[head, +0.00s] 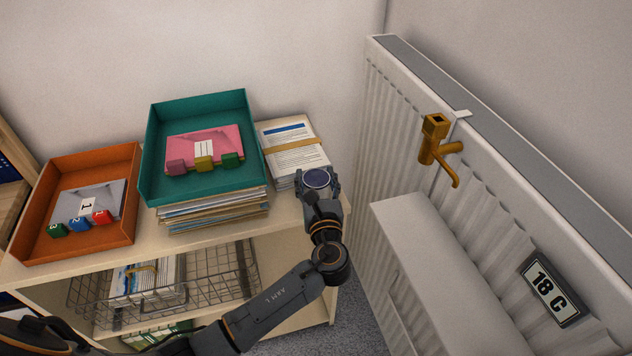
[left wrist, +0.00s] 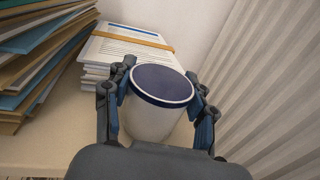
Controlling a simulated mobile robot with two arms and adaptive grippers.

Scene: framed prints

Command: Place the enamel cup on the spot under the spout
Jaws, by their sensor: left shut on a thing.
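The enamel cup (head: 317,179) is at the right end of the shelf top, beside a banded paper stack. In the left wrist view the cup (left wrist: 150,110) is white and upright, with a dark blue round top and pale rim. My left gripper (head: 319,188) is shut on the cup, with its fingers (left wrist: 160,100) on both sides. Whether the cup touches the shelf is unclear. The brass spout (head: 437,150) is at the radiator, right of the cup. A white box-like ledge (head: 410,222) lies below it; no marked spot shows. My right gripper is not in view.
The banded paper stack (head: 293,158) stands close behind the cup. A green tray (head: 155,160) on folders and an orange tray (head: 40,215) stand further left. The ribbed radiator (head: 385,110) carries an 18 C display (head: 550,289). A gap separates shelf and radiator.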

